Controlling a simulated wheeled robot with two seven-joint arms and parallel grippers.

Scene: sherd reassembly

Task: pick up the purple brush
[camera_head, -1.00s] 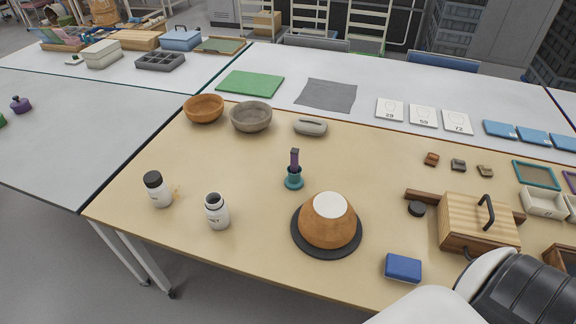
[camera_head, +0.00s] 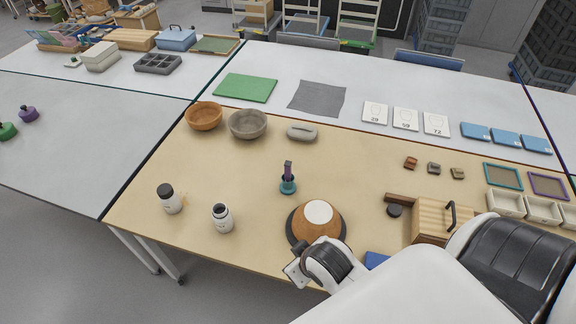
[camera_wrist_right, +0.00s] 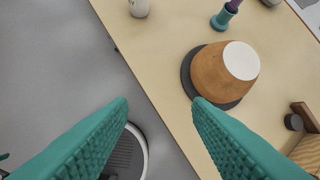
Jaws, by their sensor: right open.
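The purple brush (camera_head: 288,169) stands upright in a small teal holder (camera_head: 288,187) near the middle of the tan table. In the right wrist view, part of the brush (camera_wrist_right: 233,5) and the teal holder (camera_wrist_right: 221,21) show at the top edge. My right gripper (camera_wrist_right: 160,105) is open and empty, its two teal fingers spread apart. In the head view my right arm comes in from the lower right, and its wrist is by the table's front edge, in front of the orange pot and well short of the brush. My left gripper is not in view.
An orange pot with a white top (camera_head: 318,220) sits on a dark round mat (camera_head: 293,236) between my right wrist and the brush. Two white bottles (camera_head: 170,199) (camera_head: 222,218) stand to the left. Bowls (camera_head: 204,116) (camera_head: 248,124) are behind. A wooden box (camera_head: 432,218) is to the right.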

